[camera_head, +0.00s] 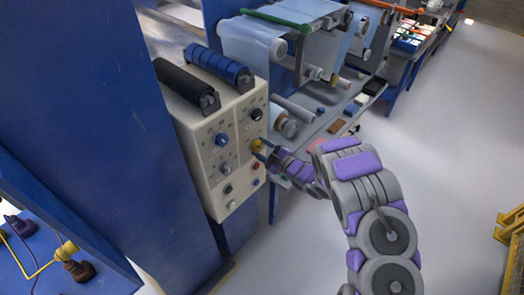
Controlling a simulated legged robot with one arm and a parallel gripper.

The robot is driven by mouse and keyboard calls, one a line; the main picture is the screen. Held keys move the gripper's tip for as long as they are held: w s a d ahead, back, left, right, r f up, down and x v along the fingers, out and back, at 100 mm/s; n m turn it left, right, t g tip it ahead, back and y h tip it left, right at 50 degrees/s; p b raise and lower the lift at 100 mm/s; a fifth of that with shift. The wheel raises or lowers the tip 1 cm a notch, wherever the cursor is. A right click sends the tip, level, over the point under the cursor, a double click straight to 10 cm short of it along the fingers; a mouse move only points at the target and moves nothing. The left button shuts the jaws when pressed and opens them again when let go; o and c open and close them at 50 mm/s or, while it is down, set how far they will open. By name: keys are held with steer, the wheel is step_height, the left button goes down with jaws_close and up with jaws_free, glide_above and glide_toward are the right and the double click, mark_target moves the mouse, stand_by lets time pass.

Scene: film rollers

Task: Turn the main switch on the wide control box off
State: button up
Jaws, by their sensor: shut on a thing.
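The wide control box (205,168) is a beige panel with knobs, buttons and sockets, mounted on a blue frame at the left centre. A switch with a yellow plate (257,144) sits on its right side, partly hidden by my gripper. My gripper (263,152) reaches in from the right and is shut on this switch. The angle of the switch handle is hidden by the fingers.
A black knob (256,114) is above the gripper, and a red button (255,182) is below it. Black and blue rollers (218,66) lie on top of the box. A shelf (318,124) with small items stands behind. The floor at right is clear, except a yellow rail (510,245).

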stand_by(0.4)
steer(key=o, duration=1.1)
steer(key=shift+c, duration=0.2)
steer(key=p+v, duration=0.2)
steer(key=v, duration=1.5)
steer(key=shift+s+d+f, duration=0.15)
